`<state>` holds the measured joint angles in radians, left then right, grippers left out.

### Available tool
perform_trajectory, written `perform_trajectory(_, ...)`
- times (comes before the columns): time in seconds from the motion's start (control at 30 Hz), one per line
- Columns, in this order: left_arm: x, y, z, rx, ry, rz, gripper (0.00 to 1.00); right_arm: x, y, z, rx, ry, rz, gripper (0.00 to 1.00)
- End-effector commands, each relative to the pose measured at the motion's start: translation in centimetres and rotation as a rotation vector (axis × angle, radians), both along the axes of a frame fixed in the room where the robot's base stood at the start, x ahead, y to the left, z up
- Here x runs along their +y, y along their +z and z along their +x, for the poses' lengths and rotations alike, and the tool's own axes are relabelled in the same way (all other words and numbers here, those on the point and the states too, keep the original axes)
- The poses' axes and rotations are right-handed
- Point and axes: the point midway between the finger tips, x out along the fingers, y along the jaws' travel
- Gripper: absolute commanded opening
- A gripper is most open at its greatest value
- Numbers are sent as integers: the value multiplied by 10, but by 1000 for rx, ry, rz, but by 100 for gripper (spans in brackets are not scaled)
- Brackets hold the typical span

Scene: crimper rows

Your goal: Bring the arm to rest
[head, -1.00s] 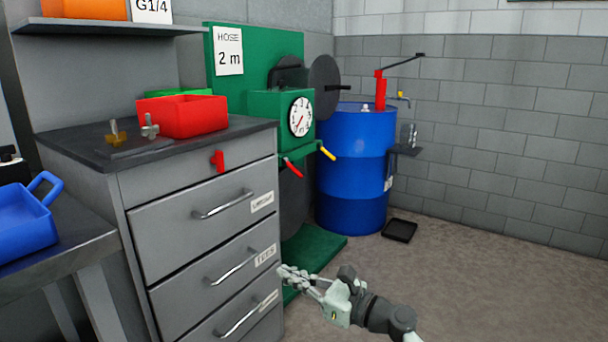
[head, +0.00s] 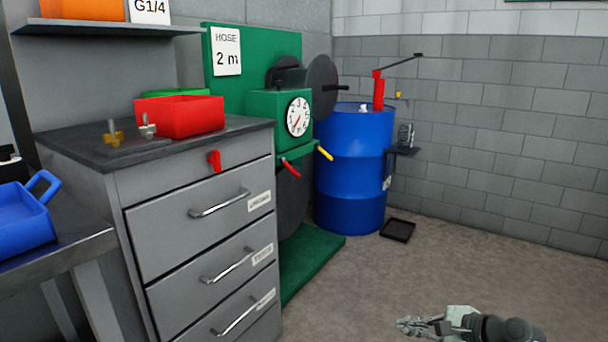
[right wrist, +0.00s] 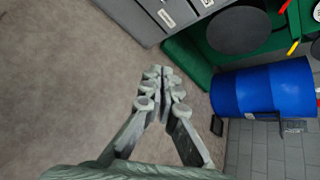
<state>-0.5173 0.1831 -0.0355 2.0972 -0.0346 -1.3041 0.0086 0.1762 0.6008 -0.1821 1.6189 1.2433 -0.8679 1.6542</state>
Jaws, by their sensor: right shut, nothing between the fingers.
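My right gripper (head: 408,325) is low at the bottom of the head view, to the right of the grey drawer cabinet (head: 205,240) and over open floor. Its fingers are shut with nothing between them. In the right wrist view, the closed fingertips (right wrist: 160,72) show over the brown floor, apart from the cabinet and the blue drum. My left gripper is not in view.
The grey cabinet carries a red bin (head: 185,116). Behind stand a green crimper (head: 265,106) with a dial, a blue drum (head: 350,170) with a pump and a black tray (head: 397,230). A blue crate (head: 22,225) is at left. Floor at right is clear.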

Motion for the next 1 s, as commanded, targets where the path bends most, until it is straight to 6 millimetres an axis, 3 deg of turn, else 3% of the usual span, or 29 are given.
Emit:
perform_trajectory(0.17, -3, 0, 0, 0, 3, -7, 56, -21, -62, -60, -89, 253, -435, 0)
perform_trajectory(0.3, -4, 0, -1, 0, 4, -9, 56, -55, -109, -124, -147, 582, -871, 0)
perform_trajectory(0.4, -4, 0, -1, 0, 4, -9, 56, -86, -128, -168, -162, 854, -1159, 0)
perform_trajectory(0.6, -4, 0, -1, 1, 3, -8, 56, -137, -135, -229, -129, 1310, -1530, 0)
perform_trajectory(0.83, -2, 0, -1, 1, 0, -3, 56, -184, -116, -282, -25, 1787, -1781, 0)
perform_trajectory(1.0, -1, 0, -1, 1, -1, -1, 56, -131, -141, -291, -81, 1667, -1656, 0)
